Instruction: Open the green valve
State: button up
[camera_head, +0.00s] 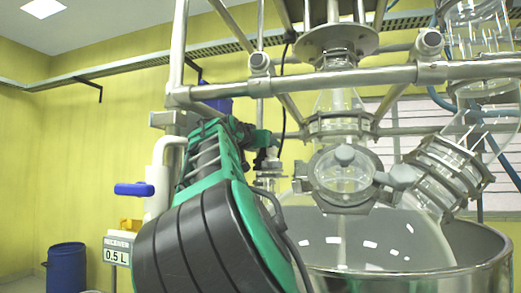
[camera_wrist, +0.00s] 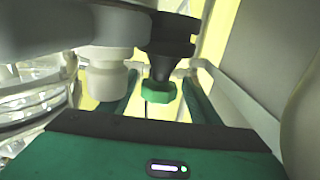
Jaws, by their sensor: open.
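The green valve (camera_wrist: 160,94) shows in the wrist view as a small green knob below a black fitting (camera_wrist: 172,35). My gripper (camera_wrist: 160,82) is open, with one green finger on each side of the knob. I see gaps between the knob and both fingers, and nothing is held. In the head view my green and black arm reaches up toward the glassware and covers much of the valve area. A small green part (camera_head: 263,138) shows at its far end, but I cannot tell whether it is the valve or a fingertip.
Metal frame bars (camera_head: 300,82) cross above my arm. A glass reactor (camera_head: 345,175) and a large metal vessel (camera_head: 410,270) stand to the right. A blue handle (camera_head: 134,189) and a receiver label (camera_head: 117,250) are at left. In the wrist view a white fitting (camera_wrist: 108,75) sits close left of the knob.

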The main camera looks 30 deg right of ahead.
jog(key=c, duration=1.1)
jog(key=shift+o, duration=0.2)
jog(key=shift+n+t+y, duration=0.3)
jog(key=shift+t, duration=0.1)
jog(key=shift+w+n+t+y, duration=0.1)
jog(key=shift+n+t+y, duration=1.4)
jog(key=shift+y, duration=0.5)
jog(key=shift+r+n+t+y, duration=0.2)
jog(key=shift+n+t+y, duration=0.5)
jog(key=shift+n+y, duration=0.55)
jog(key=shift+a+y, duration=0.1)
jog(key=shift+y, duration=0.55)
